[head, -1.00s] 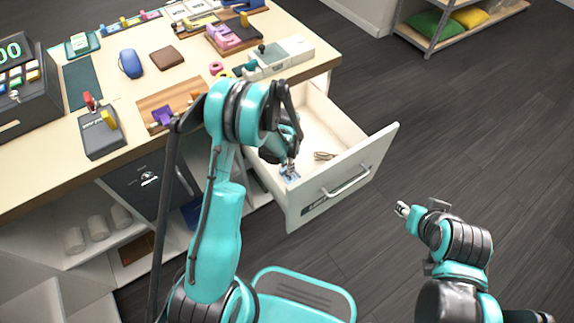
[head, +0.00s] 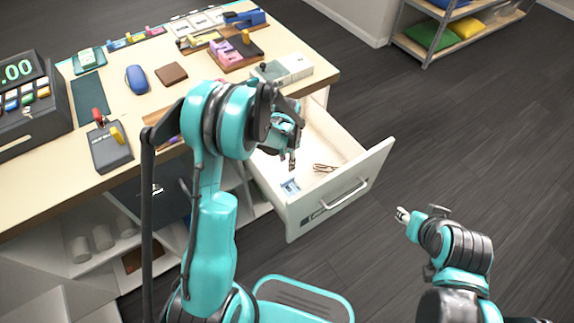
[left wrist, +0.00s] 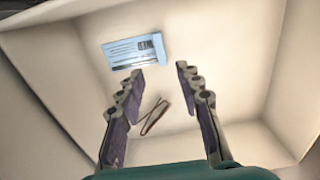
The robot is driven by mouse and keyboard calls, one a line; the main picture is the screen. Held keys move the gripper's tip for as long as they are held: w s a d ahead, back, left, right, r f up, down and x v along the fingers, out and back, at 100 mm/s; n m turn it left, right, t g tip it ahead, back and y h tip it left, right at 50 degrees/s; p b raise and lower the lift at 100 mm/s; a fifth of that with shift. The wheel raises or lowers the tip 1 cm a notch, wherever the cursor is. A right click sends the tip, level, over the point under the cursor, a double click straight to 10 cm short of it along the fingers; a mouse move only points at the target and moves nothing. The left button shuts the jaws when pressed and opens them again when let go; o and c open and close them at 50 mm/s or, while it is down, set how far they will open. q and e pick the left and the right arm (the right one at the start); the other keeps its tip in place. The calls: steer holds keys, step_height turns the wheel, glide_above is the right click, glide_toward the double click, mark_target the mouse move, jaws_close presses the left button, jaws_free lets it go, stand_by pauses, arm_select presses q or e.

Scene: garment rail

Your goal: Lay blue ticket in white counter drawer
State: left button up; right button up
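The blue ticket (head: 290,187) lies flat on the floor of the open white drawer (head: 366,170), close to the drawer's front. In the left wrist view the ticket (left wrist: 137,51) is pale blue with dark print, and lies beyond my fingertips, apart from them. My left gripper (head: 293,163) is above the drawer, its fingers pointing down. In the left wrist view my left gripper (left wrist: 160,72) has its two fingers spread wide with nothing between them. My right gripper (head: 402,214) is out over the floor, right of the drawer and away from it; its fingers are too small to read.
A thin wire-like metal item (head: 326,168) also lies in the drawer; it shows in the left wrist view (left wrist: 154,116). Open floor lies to the right.

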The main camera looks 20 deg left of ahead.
arm_select(q)
steer(key=s+d+r+n+t, duration=0.15)
steer(key=s+r, duration=0.25)
steer(key=r, duration=0.4)
steer(key=s+a+r+n+t, duration=0.1)
steer(key=s+r+n+t, duration=0.15)
steer(key=r, duration=0.55)
steer(key=s+d+r+n+t, duration=0.1)
steer(key=s+r+n+t, duration=0.2)
steer(key=s, duration=1)
steer(key=shift+d+r+n, duration=0.15)
steer(key=shift+r+n, duration=0.15)
steer(key=shift+r, duration=1)
